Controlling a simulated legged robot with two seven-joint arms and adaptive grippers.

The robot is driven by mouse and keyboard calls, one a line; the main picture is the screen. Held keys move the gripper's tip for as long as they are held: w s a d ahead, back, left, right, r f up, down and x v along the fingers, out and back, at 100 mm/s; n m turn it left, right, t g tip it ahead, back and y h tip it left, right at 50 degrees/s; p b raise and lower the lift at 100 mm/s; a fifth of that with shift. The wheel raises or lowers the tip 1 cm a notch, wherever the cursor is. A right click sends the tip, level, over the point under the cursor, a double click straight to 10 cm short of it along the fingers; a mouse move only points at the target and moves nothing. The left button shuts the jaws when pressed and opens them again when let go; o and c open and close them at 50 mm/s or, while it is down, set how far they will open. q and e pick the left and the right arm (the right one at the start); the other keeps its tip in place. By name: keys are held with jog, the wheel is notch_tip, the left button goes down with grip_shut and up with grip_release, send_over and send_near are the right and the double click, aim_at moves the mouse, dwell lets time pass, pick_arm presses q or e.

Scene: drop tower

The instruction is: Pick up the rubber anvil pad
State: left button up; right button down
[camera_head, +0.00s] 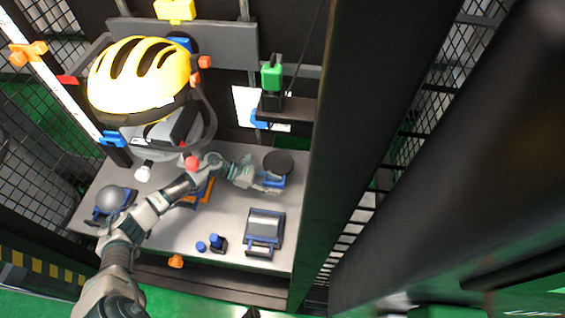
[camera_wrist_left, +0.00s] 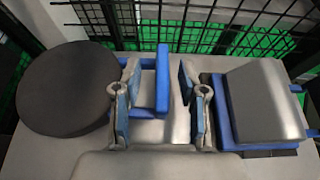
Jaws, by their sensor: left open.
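The rubber anvil pad looks to be the dark round disc (camera_head: 278,163) near the right rear of the grey table. It fills the left side of the wrist view (camera_wrist_left: 68,88). A blue bracket (camera_wrist_left: 162,80) extends from the disc's right side, apparently its handle. My left gripper (camera_head: 268,182) is just in front of the disc. In the wrist view its two blue-padded fingers (camera_wrist_left: 158,108) are open, one on each side of the bracket. I cannot tell whether they touch it. My right gripper is not in view.
A grey block on a blue base (camera_head: 264,230) lies in front of the gripper, and right of it in the wrist view (camera_wrist_left: 264,100). A yellow helmet (camera_head: 140,75) hangs over the left rear. A dark post (camera_head: 350,130) borders the table's right side. A grey ball (camera_head: 110,198) sits left.

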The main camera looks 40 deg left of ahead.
pick_arm(q)
jog(key=shift+d, duration=0.15)
jog(key=shift+w+d, duration=0.1)
jog(key=shift+c, duration=0.9)
grip_shut()
jog(key=shift+r, duration=0.1)
